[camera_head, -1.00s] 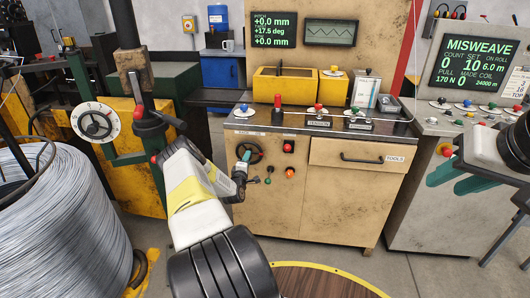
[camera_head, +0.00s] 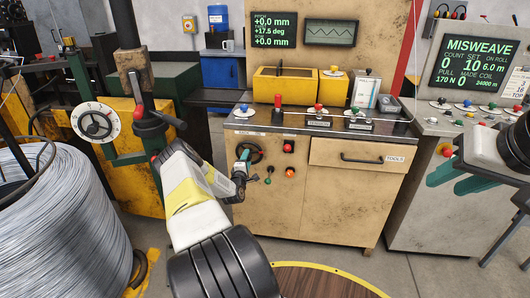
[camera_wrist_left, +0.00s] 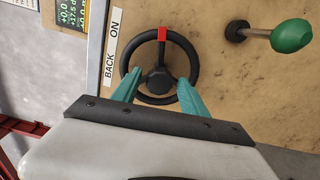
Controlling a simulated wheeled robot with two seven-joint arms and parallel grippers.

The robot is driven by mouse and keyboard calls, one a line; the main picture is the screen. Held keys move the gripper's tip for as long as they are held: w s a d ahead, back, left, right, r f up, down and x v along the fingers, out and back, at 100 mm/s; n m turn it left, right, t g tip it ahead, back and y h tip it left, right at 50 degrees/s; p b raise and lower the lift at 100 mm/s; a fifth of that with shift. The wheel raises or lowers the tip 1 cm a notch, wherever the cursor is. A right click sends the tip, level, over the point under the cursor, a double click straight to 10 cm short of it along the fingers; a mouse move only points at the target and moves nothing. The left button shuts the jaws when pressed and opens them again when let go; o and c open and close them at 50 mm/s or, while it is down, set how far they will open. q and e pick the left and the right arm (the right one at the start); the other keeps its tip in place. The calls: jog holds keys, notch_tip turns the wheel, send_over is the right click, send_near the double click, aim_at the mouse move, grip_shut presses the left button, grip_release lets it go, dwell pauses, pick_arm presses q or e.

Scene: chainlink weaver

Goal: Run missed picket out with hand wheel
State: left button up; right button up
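The black hand wheel (camera_head: 250,152) is on the front of the beige cabinet. In the left wrist view the hand wheel (camera_wrist_left: 160,36) shows a red mark at the top of its rim, beside a label reading BACK and ON. My left gripper (camera_wrist_left: 158,80) is open. Its teal fingers are spread across the lower wheel, one on each side of the hub; contact cannot be told. In the head view my left gripper (camera_head: 243,161) partly covers the wheel. My right gripper (camera_head: 455,177) is open and empty at the right. No picket can be made out.
A green knob (camera_wrist_left: 291,36) sticks out right of the wheel. Red and orange buttons and a drawer (camera_head: 360,154) are on the cabinet (camera_head: 340,205). A screen (camera_head: 478,65) reads MISWEAVE. A wire coil (camera_head: 65,220) stands at the left.

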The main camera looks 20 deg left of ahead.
dwell(0.3)
pick_arm(q)
jog(key=v, duration=0.7)
jog(key=shift+s, duration=0.4)
jog(key=shift+d, duration=0.1)
